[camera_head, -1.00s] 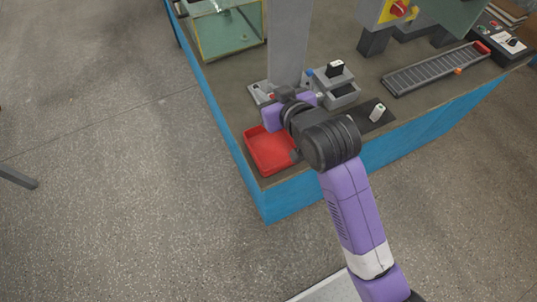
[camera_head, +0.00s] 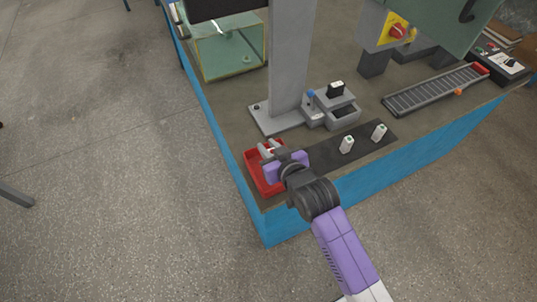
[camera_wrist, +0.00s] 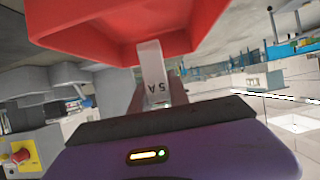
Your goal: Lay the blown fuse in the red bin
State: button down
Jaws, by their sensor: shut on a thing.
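My gripper (camera_head: 268,148) is at the red bin (camera_head: 249,160), over its inner part at the front left corner of the bench. In the wrist view the gripper (camera_wrist: 158,98) is shut on a pale fuse (camera_wrist: 153,68) marked "5 A". The fuse's far end overlaps the red bin (camera_wrist: 90,22), which fills the top of that view. I cannot tell whether the fuse touches the bin. In the head view my gripper hides part of the bin, and the fuse is too small to make out clearly.
Two white cylinders (camera_head: 347,145) (camera_head: 379,132) stand on a dark mat (camera_head: 322,153) right of the bin. Behind are a grey post (camera_head: 289,60) and a grey fixture (camera_head: 342,108). A glass tank (camera_head: 230,48) is at back left, a roller conveyor (camera_head: 435,90) at right.

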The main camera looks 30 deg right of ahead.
jog(key=shift+f, duration=1.95)
jog(key=shift+f, duration=0.1)
jog(key=c, duration=1.3)
grip_release()
jog(key=shift+o, duration=0.2)
jog(key=shift+s+r, duration=0.2)
jog(key=v, duration=1.1)
jog(key=shift+s, duration=0.3)
jog(key=shift+r, duration=0.15)
